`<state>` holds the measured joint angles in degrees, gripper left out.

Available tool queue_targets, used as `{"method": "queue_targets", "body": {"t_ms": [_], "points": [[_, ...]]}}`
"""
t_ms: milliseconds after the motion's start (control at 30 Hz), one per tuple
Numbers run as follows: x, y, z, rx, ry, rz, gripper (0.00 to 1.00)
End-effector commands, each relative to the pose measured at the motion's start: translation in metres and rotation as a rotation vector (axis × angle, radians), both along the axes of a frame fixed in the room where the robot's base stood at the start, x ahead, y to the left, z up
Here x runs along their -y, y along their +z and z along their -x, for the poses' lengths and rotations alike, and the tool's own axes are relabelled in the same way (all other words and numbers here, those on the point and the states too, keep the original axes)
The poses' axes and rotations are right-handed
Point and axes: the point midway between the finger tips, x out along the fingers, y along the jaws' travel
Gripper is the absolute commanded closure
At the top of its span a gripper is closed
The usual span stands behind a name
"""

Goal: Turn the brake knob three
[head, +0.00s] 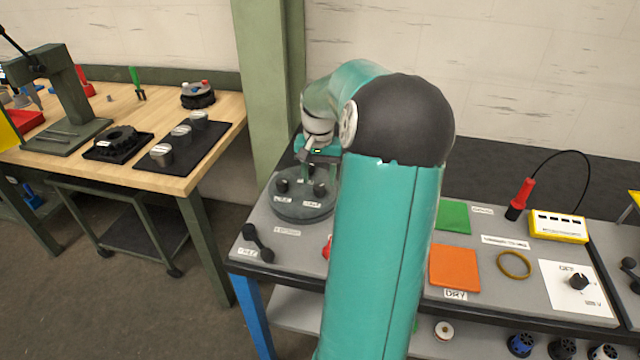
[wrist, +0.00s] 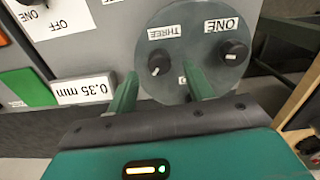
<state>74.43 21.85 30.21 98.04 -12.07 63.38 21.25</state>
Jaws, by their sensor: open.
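The brake knob three (wrist: 158,65) is a small black knob with a white pointer mark, on a round grey plate (wrist: 190,25). Its label THREE reads upside down in the wrist view. A second knob, labelled ONE (wrist: 235,52), sits to its right there. My gripper (wrist: 162,73) is open, its two green fingers apart on either side of knob three in the picture. I cannot tell if they touch it. The head view shows my gripper (head: 318,154) above the round plate (head: 303,210); the labels there are too small to read.
An orange square (head: 455,268), a green square (head: 453,217), a brown ring (head: 514,265) and a yellow box (head: 558,226) stand to the right. My arm hides the bench's middle.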

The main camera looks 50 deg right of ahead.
Motion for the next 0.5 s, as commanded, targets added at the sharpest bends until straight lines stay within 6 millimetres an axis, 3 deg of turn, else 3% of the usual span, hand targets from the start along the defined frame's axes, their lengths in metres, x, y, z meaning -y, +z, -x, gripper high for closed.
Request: {"method": "queue_targets", "body": {"t_ms": [200,500], "points": [[0.002,-0.029,0.001,0.0,0.0,-0.001,0.48],[0.003,-0.034,0.002,0.0,0.0,0.001,0.48]]}}
